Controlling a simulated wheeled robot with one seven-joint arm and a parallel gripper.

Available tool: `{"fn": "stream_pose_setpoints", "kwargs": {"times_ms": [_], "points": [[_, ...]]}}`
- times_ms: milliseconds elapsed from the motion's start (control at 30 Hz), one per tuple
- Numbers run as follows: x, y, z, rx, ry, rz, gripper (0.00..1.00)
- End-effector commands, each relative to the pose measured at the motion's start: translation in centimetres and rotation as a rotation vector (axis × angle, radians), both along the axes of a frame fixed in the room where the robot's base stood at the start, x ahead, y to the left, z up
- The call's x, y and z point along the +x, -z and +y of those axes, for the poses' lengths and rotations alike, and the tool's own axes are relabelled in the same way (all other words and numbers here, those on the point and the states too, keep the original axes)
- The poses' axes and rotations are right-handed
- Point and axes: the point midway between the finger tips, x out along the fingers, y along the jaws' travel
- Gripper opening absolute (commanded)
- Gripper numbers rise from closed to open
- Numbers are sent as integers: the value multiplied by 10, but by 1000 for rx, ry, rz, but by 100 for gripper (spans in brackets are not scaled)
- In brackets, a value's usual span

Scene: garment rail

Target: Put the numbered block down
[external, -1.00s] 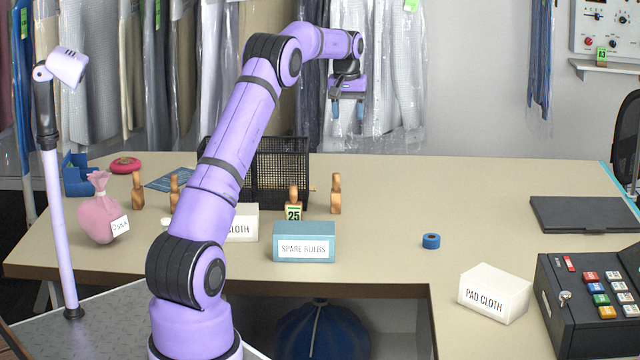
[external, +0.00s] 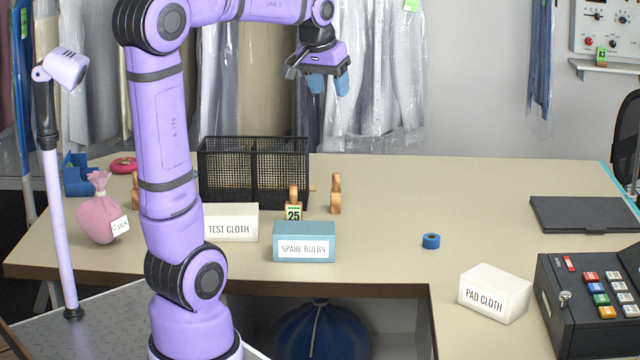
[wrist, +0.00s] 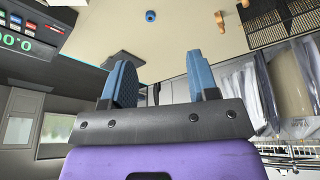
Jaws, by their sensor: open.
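The numbered block (external: 293,213), with "25" on a light label edged in green, stands upright on the table in front of the black mesh basket. A wooden peg-like piece (external: 293,193) shows directly above it; I cannot tell whether the two are joined. My gripper (external: 329,84) is open and empty, high above the table, above and to the right of the block. In the wrist view my gripper (wrist: 161,75) has its two blue fingers apart with nothing between them. The number is not readable in that view.
The mesh basket (external: 254,190) stands behind the block. A wooden piece (external: 336,194) stands to its right. Test cloth (external: 231,223) and spare bulbs (external: 304,243) boxes stand in front. Blue tape (external: 431,241) lies to the right, with clear table around it. Wrapped garments (external: 375,90) hang behind.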

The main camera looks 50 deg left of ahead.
Motion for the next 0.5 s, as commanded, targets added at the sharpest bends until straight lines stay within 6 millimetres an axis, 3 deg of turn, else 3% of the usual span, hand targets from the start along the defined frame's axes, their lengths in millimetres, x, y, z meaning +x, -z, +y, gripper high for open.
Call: {"fn": "stream_pose_setpoints", "kwargs": {"times_ms": [33,200,500], "points": [[-21,0,-10,5,22,-14,54],[-84,13,-34,23,92,-54,54],[-183,60,-62,53,207,-119,54]]}}
